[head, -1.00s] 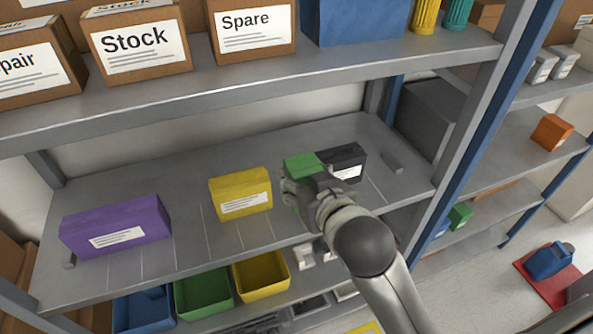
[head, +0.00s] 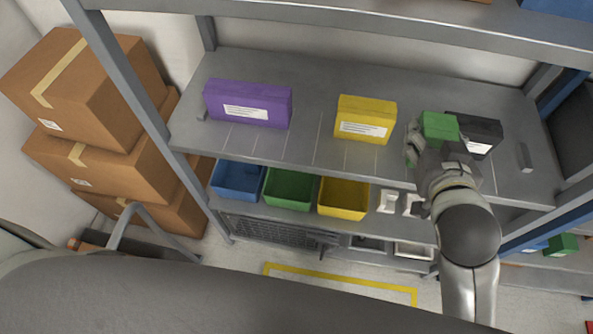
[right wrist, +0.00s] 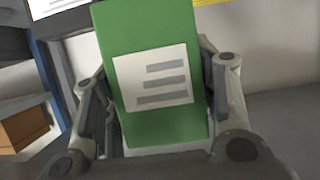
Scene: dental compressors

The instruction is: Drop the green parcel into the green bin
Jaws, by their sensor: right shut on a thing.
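The green parcel (head: 440,126) is at the middle shelf, between the yellow and black parcels. My right gripper (head: 432,145) is shut on it. In the right wrist view the green parcel (right wrist: 150,70) shows its white label between the two fingers (right wrist: 160,100). Whether the parcel touches the shelf is hard to tell. The green bin (head: 289,188) stands on the lower shelf, between the blue and yellow bins, left of and below my right gripper. Its visible inside looks empty. My left gripper is not in view.
On the middle shelf (head: 310,150) stand a purple parcel (head: 248,103), a yellow parcel (head: 365,119) and a black parcel (head: 475,133). A blue bin (head: 238,180) and a yellow bin (head: 343,197) flank the green bin. Cardboard boxes (head: 90,90) are stacked at the left.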

